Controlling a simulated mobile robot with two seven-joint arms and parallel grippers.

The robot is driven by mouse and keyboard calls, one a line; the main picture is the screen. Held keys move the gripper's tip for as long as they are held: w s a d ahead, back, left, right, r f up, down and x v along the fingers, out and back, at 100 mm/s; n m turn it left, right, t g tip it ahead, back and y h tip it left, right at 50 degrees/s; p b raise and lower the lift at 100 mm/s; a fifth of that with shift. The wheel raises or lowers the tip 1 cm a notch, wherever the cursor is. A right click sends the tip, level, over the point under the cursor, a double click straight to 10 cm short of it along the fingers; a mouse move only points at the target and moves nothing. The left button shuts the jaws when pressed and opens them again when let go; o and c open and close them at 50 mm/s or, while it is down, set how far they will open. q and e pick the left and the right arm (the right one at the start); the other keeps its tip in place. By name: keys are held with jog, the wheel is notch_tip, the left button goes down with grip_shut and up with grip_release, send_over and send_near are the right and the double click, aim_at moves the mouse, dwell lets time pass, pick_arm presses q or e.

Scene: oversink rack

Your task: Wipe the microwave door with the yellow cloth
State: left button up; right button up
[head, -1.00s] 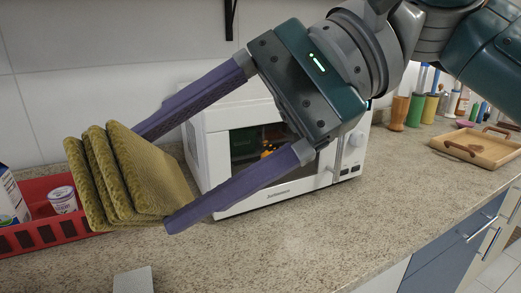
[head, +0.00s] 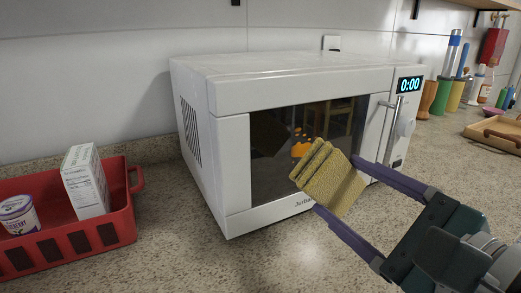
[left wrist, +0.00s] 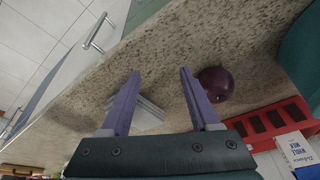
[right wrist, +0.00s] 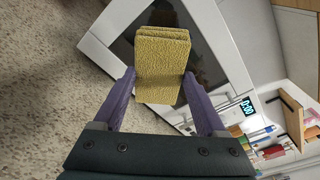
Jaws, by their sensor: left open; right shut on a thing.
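The yellow cloth (head: 333,180) is folded in layers and held by my right gripper (head: 338,183), which is shut on it. It also shows between the fingers in the right wrist view (right wrist: 162,68). The white microwave (head: 300,90) stands on the counter with its door (head: 275,165) closed. The cloth is in front of the lower right part of the dark door window; I cannot tell whether it touches. An orange mark (head: 300,143) shows on the window just above the cloth. My left gripper (left wrist: 160,75) is open and empty over the counter in the left wrist view.
A red basket (head: 112,230) with a white carton (head: 86,182) and a small tub (head: 17,214) stands left of the microwave. A dark round object (left wrist: 216,84) lies on the counter near my left gripper. A wooden tray (head: 485,130) and several bottles are at the right.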

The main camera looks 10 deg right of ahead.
aim_at(342, 189)
jog(key=shift+d+f, duration=0.25)
pick_arm(q)
jog(key=shift+s, duration=0.15)
pick_arm(e)
jog(key=x, duration=0.3)
jog(key=shift+w+a+r, duration=0.15)
jog(key=shift+w+a, duration=0.05)
pick_arm(q)
jog(key=shift+d, duration=0.15)
pick_arm(e)
jog(key=shift+x, duration=1.1)
jog(key=shift+x, duration=0.9)
jog(key=shift+a+r, duration=0.15)
pick_arm(q)
jog(key=shift+f+b, duration=0.35)
jog(key=shift+f, duration=0.05)
pick_arm(e)
jog(key=w+d, duration=0.1)
jog(key=d, duration=0.3)
pick_arm(q)
jog(key=shift+r+p, duration=0.25)
jog(key=shift+p, duration=0.05)
jog(key=shift+s+r, duration=0.1)
jog(key=shift+r, duration=0.15)
pick_arm(e)
jog(key=shift+s+a, duration=0.25)
jog(key=shift+a, duration=0.8)
jog(key=shift+s+a, duration=0.25)
jog(key=shift+a, duration=0.8)
